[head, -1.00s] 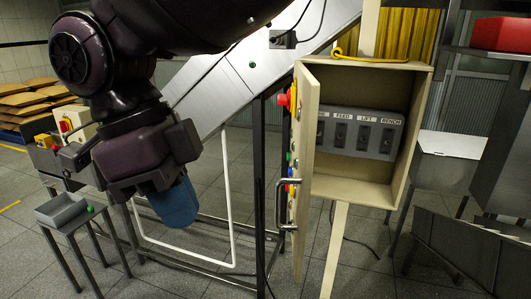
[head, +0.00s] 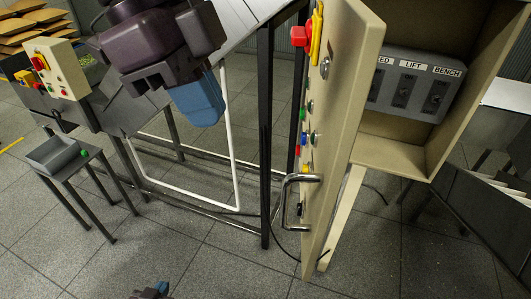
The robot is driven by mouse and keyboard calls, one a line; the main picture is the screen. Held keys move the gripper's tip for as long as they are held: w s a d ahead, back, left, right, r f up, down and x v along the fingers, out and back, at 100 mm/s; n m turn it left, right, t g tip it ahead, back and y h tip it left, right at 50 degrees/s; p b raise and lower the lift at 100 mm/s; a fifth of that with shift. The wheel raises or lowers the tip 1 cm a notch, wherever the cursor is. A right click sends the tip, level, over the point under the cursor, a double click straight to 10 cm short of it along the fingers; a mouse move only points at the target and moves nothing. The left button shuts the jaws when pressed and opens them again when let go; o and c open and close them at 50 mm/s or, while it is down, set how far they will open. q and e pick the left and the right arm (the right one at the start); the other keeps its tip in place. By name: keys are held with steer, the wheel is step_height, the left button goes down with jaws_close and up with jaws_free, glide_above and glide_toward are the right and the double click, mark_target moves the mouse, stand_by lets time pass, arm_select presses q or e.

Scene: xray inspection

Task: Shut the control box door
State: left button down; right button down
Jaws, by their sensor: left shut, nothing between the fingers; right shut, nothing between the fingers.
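The cream control box (head: 395,155) stands at the right with its front uncovered. Its door (head: 337,130) hangs wide open on the box's left side, swung out towards me and seen nearly edge-on. A metal handle (head: 287,195) and colored buttons are on the door's outer face, which faces left. My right gripper (head: 200,100) hangs at the upper middle, left of the door and apart from it, its blue fingers shut and empty. My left gripper (head: 155,290) barely shows at the bottom edge, shut and empty, mostly cut off.
A grey tray (head: 55,157) sits on a small stand at the left. A cream button panel (head: 57,68) is behind it. A dark metal frame post (head: 265,130) stands just left of the door. Sloped grey panels (head: 490,215) are at the right. The floor in front is clear.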

steer(key=d+f+p, duration=0.1)
steer(key=d+f, duration=0.5)
steer(key=f, duration=0.1)
steer(key=shift+s+d, duration=0.2)
steer(key=shift+s, duration=0.15)
steer(key=shift+d, duration=0.15)
